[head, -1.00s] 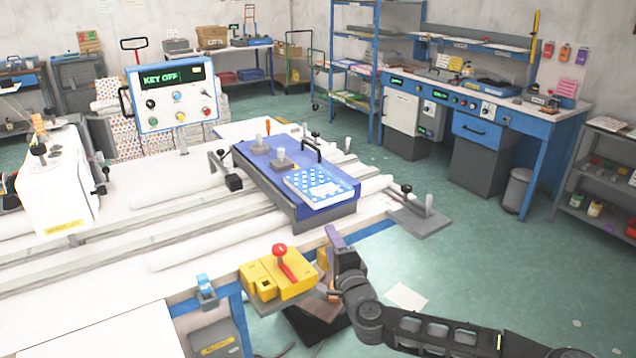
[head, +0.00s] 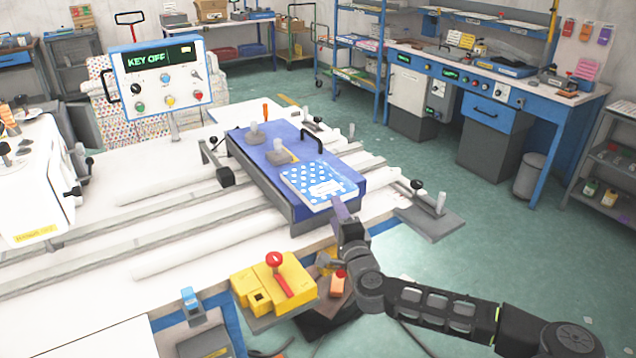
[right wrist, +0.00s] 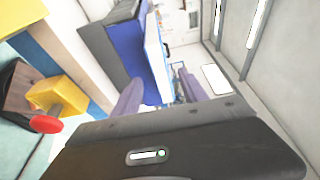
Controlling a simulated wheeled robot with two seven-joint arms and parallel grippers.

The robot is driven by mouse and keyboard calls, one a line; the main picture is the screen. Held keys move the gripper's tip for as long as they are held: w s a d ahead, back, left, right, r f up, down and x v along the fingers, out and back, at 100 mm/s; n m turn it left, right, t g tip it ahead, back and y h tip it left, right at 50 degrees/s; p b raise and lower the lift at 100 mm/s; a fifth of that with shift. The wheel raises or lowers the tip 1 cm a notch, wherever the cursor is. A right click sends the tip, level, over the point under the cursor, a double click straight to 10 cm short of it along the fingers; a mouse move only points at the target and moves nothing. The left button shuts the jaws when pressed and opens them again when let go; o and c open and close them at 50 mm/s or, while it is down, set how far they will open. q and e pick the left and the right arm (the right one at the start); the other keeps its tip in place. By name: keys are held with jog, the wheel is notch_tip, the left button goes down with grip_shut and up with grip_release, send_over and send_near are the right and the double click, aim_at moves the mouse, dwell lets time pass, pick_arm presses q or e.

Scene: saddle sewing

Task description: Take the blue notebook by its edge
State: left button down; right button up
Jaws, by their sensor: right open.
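The blue notebook (head: 318,182), with white dots and a white label, lies flat on a blue-topped block (head: 262,170) near its front end. In the right wrist view the notebook (right wrist: 156,58) shows nearly edge-on, as a pale blue and white slab beside the block's blue face. My right gripper (head: 341,210) is just in front of the notebook's near edge. In the right wrist view its two purple fingers (right wrist: 162,82) are apart, with the notebook's edge lying ahead between them. Whether the fingers touch it I cannot tell. My left gripper is not in view.
Grey weights (head: 256,135) and a black handle (head: 311,142) stand on the block behind the notebook. A yellow box with a red lever (head: 274,285) sits at the table's front, left of my right arm. A grey plate with a post (head: 432,222) is to the right.

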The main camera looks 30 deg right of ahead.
aim_at(330, 203)
jog(key=shift+x, duration=0.95)
jog(key=shift+w, duration=0.1)
jog(key=p+x, duration=0.2)
jog(key=x, duration=0.2)
jog(key=shift+w, duration=0.1)
jog(key=shift+w+d, duration=0.15)
jog(key=shift+w, duration=0.25)
jog(key=shift+c, duration=0.3)
grip_shut()
dwell(0.4)
